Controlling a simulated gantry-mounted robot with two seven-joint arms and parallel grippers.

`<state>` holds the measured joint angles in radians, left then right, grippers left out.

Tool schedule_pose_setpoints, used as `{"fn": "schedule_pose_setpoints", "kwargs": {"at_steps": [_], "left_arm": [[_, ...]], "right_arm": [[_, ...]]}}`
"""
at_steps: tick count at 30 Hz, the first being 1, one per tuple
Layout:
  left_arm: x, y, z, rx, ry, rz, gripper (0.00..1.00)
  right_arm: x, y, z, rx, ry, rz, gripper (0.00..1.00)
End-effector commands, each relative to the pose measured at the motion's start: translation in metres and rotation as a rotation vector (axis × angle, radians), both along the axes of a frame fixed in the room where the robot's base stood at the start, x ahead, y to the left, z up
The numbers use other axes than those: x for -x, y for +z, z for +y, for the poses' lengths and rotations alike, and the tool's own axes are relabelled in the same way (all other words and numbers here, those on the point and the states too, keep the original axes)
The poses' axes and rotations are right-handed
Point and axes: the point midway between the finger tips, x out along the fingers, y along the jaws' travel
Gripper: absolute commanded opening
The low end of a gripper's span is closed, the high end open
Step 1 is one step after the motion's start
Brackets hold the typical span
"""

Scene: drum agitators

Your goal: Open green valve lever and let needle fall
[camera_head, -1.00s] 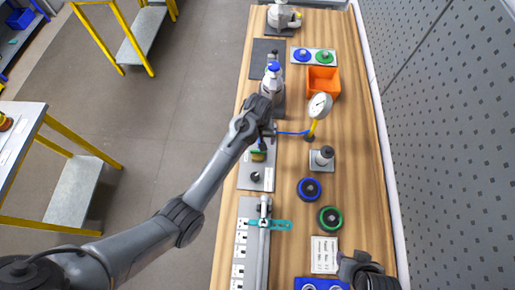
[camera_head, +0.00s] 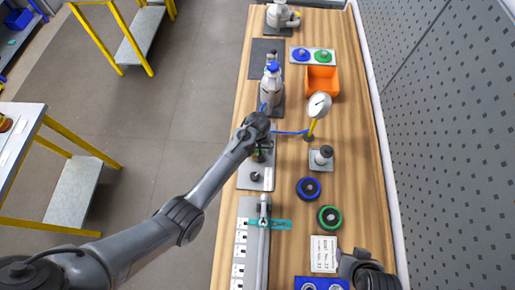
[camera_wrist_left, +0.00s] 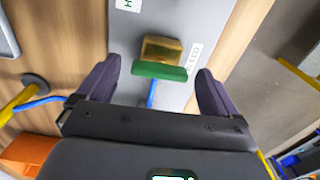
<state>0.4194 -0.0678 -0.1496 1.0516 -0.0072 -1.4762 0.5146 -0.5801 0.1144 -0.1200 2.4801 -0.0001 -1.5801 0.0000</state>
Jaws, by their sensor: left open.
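The green valve lever (camera_wrist_left: 158,71) shows in the left wrist view on a brass valve body (camera_wrist_left: 162,48), with a blue hose running from it. My left gripper (camera_wrist_left: 155,88) is open, with one dark finger on each side of the lever and a gap to both. In the head view my left gripper (camera_head: 262,150) is over the grey plate (camera_head: 255,182) and mostly hides the valve. The white round gauge (camera_head: 319,105) stands to the right on a yellow stem; its dark needle is too small to read. My right gripper (camera_head: 360,268) is at the bottom right, its fingers unclear.
A grey bottle with a blue cap (camera_head: 271,88) stands beyond the valve. An orange bin (camera_head: 322,80) is at the back right. A blue ring (camera_head: 308,188) and a green ring (camera_head: 329,217) lie nearer. A teal bracket (camera_head: 270,224) sits on the rail at the front left.

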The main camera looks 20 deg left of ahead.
Motion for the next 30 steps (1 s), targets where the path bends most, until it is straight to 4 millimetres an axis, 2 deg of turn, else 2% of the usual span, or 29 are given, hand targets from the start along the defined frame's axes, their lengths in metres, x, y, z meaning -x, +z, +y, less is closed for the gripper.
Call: {"fn": "schedule_pose_setpoints", "kwargs": {"at_steps": [2,12,22,30], "left_arm": [[0.0,0.0,0.0,0.0,0.0,0.0,0.91],[0.0,0.0,0.0,0.0,0.0,0.0,0.38],[0.0,0.001,0.0,0.0,0.042,0.0,0.38],[0.0,0.003,0.0,-0.001,0.204,0.001,0.38]], "right_arm": [[0.0,0.0,0.0,0.0,0.001,0.0,0.43],[0.0,0.0,-0.002,0.009,0.006,0.0,0.43],[0.0,0.004,-0.002,0.009,0.006,0.0,0.43],[0.0,0.017,-0.001,0.004,0.003,-0.001,0.43]]}}
